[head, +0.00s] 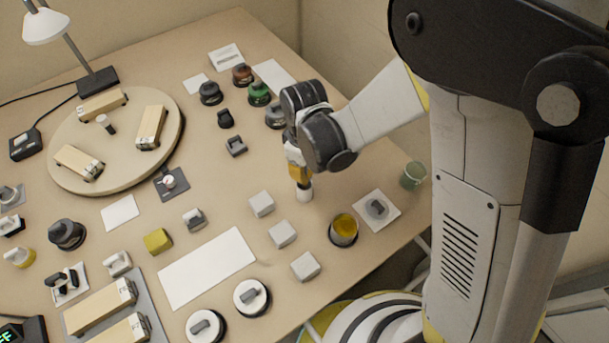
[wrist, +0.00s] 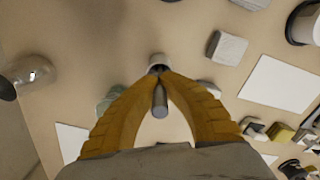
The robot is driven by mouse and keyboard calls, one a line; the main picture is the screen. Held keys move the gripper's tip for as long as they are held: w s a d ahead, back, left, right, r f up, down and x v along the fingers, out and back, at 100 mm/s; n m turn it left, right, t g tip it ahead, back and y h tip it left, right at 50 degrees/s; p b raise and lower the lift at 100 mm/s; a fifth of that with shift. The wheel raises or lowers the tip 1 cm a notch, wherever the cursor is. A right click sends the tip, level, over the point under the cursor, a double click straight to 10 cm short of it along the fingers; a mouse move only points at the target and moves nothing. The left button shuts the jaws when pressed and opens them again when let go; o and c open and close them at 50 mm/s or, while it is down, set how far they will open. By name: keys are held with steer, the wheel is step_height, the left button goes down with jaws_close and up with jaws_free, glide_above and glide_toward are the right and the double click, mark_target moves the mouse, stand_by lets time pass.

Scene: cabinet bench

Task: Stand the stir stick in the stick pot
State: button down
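My gripper (head: 298,172) points down over the right part of the bench. In the wrist view its yellow fingers (wrist: 163,78) come together on a grey stir stick (wrist: 160,101), whose near end sticks up between them. A small white pot (wrist: 156,60) lies just beyond the fingertips, in line with the stick. In the head view the white pot (head: 304,194) stands right under the fingertips. The stick's lower end is hidden by the fingers, so I cannot tell whether it is inside the pot or above it.
Pale blocks (head: 282,234) stand just left of and in front of the pot. A cup with yellow contents (head: 343,231) and a white square plate (head: 390,218) are to the right. A green cup (head: 413,176) stands near the right edge. A round board (head: 75,180) carries wooden blocks.

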steer(key=shift+f, duration=0.15)
steer(key=c, duration=1.6)
jaws_free()
step_height(320, 180, up, 12)
steer(key=p, duration=0.4)
steer(key=shift+r+p, duration=0.25)
steer(key=shift+p, duration=0.05)
steer(key=s+d+r+m+t, duration=0.2)
steer(key=d+r+m, duration=0.2)
steer(key=d, duration=0.3)
steer(key=s+d+r+m+t, duration=0.2)
steer(key=d+r+m+t, duration=0.1)
steer(key=d, duration=0.4)
steer(key=s+d+r+m+t, duration=0.2)
steer(key=s+d+r+m, duration=0.1)
steer(key=d+r+m, duration=0.2)
steer(key=shift+d+r+m, duration=0.3)
steer(key=shift+d+r, duration=0.7)
steer(key=shift+r, duration=0.15)
